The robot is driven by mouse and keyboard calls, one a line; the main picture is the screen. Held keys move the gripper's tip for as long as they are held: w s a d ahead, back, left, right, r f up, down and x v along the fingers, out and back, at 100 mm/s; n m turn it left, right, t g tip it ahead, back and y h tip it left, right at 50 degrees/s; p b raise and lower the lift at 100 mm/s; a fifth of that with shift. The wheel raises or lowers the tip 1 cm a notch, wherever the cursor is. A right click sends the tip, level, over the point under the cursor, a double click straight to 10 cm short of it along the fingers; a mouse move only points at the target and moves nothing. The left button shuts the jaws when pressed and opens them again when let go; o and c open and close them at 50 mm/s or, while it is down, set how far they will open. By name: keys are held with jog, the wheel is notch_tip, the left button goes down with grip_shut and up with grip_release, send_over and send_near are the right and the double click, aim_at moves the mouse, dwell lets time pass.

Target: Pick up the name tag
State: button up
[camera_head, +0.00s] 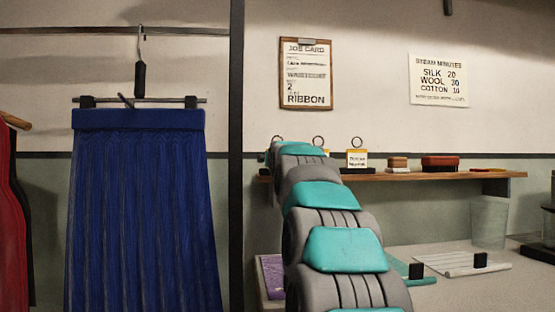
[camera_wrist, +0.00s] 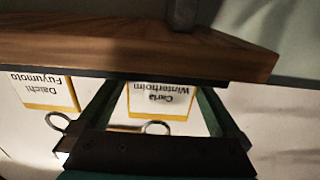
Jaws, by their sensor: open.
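White name tags with a yellow band and a metal ring stand at the wooden shelf. In the wrist view, which is upside down, the tag reading "Carla Winterholm" (camera_wrist: 160,101) lies between the two green-sided fingers of my gripper (camera_wrist: 157,95). The gripper is open; I cannot tell whether a finger touches the tag. A second tag, "Daichi Fuyumoto" (camera_wrist: 45,92), is to the left, outside the fingers. In the head view one tag (camera_head: 356,159) shows right of my arm, its lettering too small to read surely. My arm hides the gripper and mostly covers other tags there.
The wooden shelf (camera_head: 430,176) carries a brown block (camera_head: 397,163) and a red box (camera_head: 440,163) to the right; its edge (camera_wrist: 130,55) is close to the fingers. A blue pleated skirt (camera_head: 145,210) hangs left. A clear glass (camera_head: 489,222) stands on the counter below.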

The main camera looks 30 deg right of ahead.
jog(key=shift+w+d, duration=0.15)
jog(key=shift+w, duration=0.15)
jog(key=c, duration=1.2)
jog(key=shift+r, duration=0.15)
jog(key=shift+r, duration=1.65)
jog(key=s+b, duration=0.1)
jog(key=s, duration=0.4)
jog(key=s+r+b, duration=0.1)
jog(key=s, duration=0.4)
jog(key=s+a, duration=0.1)
jog(key=s, duration=0.5)
jog(key=shift+a+r+b, duration=0.1)
jog(key=shift+r+b, duration=0.15)
jog(key=shift+b, duration=0.15)
